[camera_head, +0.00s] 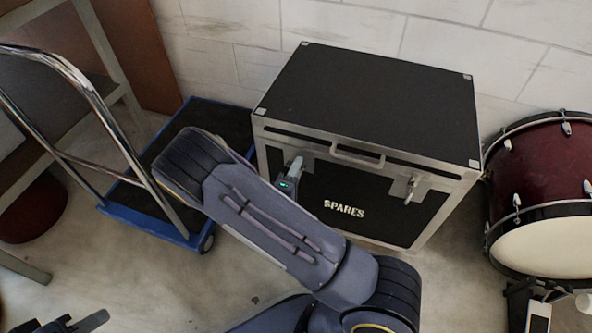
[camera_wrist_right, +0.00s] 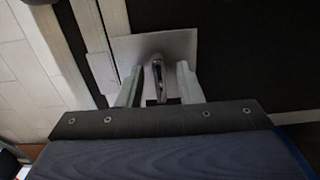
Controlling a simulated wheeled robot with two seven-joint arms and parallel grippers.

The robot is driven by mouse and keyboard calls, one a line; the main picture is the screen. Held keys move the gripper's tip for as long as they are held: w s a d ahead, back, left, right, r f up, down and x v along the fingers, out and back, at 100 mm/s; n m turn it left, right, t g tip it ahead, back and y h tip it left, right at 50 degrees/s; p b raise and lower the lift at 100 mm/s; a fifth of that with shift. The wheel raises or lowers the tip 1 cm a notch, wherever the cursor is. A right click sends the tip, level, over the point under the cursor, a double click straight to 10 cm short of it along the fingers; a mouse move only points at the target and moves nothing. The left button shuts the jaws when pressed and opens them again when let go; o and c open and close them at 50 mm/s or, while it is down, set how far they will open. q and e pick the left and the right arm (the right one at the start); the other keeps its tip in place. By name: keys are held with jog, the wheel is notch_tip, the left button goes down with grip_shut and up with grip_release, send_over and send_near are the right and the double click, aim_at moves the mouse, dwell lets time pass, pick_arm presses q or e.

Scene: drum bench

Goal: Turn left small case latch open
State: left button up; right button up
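The black case marked SPARES (camera_head: 365,100), with metal edges, stands shut against the wall in the head view. Its left latch is mostly hidden there by my right gripper (camera_head: 293,180), which is at the case's front face. In the right wrist view the latch's metal plate (camera_wrist_right: 180,47) and its upright turn piece (camera_wrist_right: 158,78) show. My right gripper (camera_wrist_right: 158,88) has its two fingers apart, one on each side of the turn piece, with visible gaps. My left gripper (camera_head: 72,324) is partly cut off at the bottom left, away from the case.
The case's right latch (camera_head: 412,188) and front handle (camera_head: 357,155) are clear of my arm. A red drum (camera_head: 540,165) stands close on the right. A blue-edged trolley (camera_head: 150,226) with a chrome handle stands on the left. Bare floor lies in front.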

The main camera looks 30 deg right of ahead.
jog(key=p+v, duration=0.1)
jog(key=v, duration=0.7)
jog(key=shift+p, duration=0.3)
jog(key=shift+d+r, duration=0.1)
jog(key=shift+d, duration=0.05)
